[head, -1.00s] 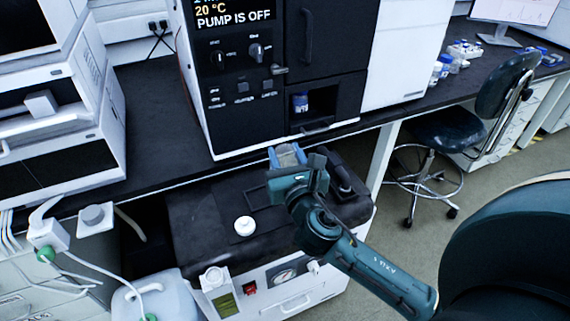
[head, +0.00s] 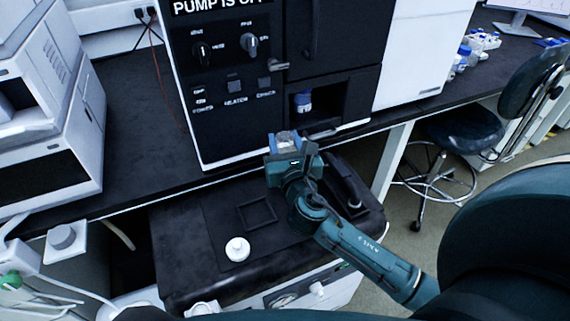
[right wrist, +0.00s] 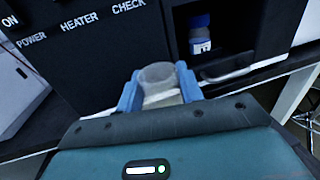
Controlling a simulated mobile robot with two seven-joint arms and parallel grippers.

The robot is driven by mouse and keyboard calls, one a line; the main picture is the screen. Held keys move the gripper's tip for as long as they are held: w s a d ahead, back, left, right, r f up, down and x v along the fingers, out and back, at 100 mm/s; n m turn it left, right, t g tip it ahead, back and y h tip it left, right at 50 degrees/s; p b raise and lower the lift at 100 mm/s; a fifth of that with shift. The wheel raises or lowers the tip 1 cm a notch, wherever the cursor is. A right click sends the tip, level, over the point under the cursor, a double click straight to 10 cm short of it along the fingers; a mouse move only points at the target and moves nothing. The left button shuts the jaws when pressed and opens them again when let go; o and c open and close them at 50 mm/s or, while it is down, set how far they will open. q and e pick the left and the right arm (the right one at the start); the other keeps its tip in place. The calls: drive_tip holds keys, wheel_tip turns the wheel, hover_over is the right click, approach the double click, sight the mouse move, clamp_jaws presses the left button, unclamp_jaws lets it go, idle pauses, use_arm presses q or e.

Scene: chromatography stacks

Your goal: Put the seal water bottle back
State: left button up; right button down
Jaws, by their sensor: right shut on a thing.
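My right gripper (head: 284,139) has its blue jaws shut on a clear, open-topped bottle (right wrist: 160,82), apparently the seal water bottle. It holds the bottle upright in front of the black instrument's (head: 225,130) lower edge, above the low unit (head: 210,210). The jaws hide the bottle's sides, and its base is not visible. A blue-capped bottle (head: 302,102) with a white label stands in the instrument's open niche (head: 345,95), up and right of the gripper; it also shows in the right wrist view (right wrist: 200,36). My left gripper is out of view.
A white round cap-like piece (head: 237,249) lies on the low unit's black top, near a raised square frame (head: 256,213). A dark block (head: 346,186) stands right of my gripper. The bench edge runs behind it. A chair (head: 470,137) stands right.

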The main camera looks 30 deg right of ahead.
drive_tip(key=shift+f, duration=0.35)
wheel_tip(320, 180, down, 3)
drive_tip(key=shift+f+b, duration=0.1)
drive_tip(key=shift+b, duration=0.7)
drive_tip(key=shift+f, duration=0.25)
drive_tip(key=shift+r, duration=0.1)
drive_tip(key=shift+f, duration=0.2)
drive_tip(key=c, duration=0.9)
unclamp_jaws()
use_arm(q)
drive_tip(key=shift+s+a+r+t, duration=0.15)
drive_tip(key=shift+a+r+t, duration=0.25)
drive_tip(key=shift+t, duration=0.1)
use_arm(e)
drive_tip(key=shift+r, duration=0.1)
